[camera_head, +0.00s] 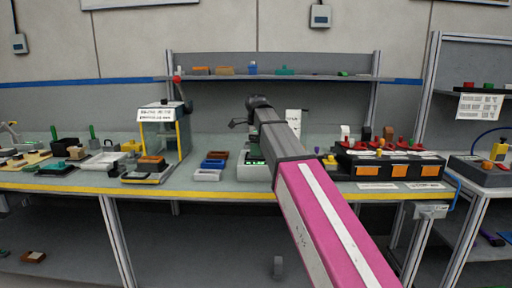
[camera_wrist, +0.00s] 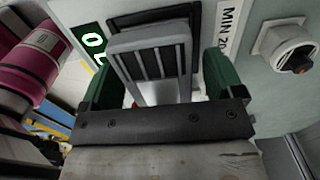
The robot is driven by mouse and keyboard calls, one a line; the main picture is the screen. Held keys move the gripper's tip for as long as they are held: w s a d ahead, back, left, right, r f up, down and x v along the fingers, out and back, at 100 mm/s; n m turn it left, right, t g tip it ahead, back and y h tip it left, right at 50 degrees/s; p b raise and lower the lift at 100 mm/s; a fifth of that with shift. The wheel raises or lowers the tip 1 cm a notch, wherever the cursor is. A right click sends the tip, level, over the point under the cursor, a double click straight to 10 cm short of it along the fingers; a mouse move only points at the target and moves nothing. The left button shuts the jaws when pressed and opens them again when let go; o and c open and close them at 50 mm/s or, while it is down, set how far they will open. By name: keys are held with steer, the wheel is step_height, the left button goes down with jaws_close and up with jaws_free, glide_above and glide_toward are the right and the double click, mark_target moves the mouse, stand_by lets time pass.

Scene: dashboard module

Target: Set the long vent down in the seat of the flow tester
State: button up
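The long vent, a light grey piece with dark slots (camera_wrist: 150,62), shows between the green fingers of my gripper (camera_wrist: 158,75) in the wrist view. It lies over the dark-framed seat (camera_wrist: 196,22) of the flow tester and looks tilted against that frame. A narrow gap shows between the vent and the right finger; the left finger is close to its edge. The fingers stand wide apart, so my gripper looks open around the vent. The flow tester (camera_wrist: 250,12) has a pale face with a green-digit display (camera_wrist: 92,42). In the head view my arm hides most of the tester.
A black knob with a pale collar (camera_wrist: 290,48) sticks out at the tester's right. In the head view, blue and white trays (camera_head: 211,168) lie left of the tester, and a black rack with orange labels (camera_head: 385,165) stands right.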

step_height(320, 180, up, 11)
steer(key=shift+f, duration=0.15)
stand_by(0.5)
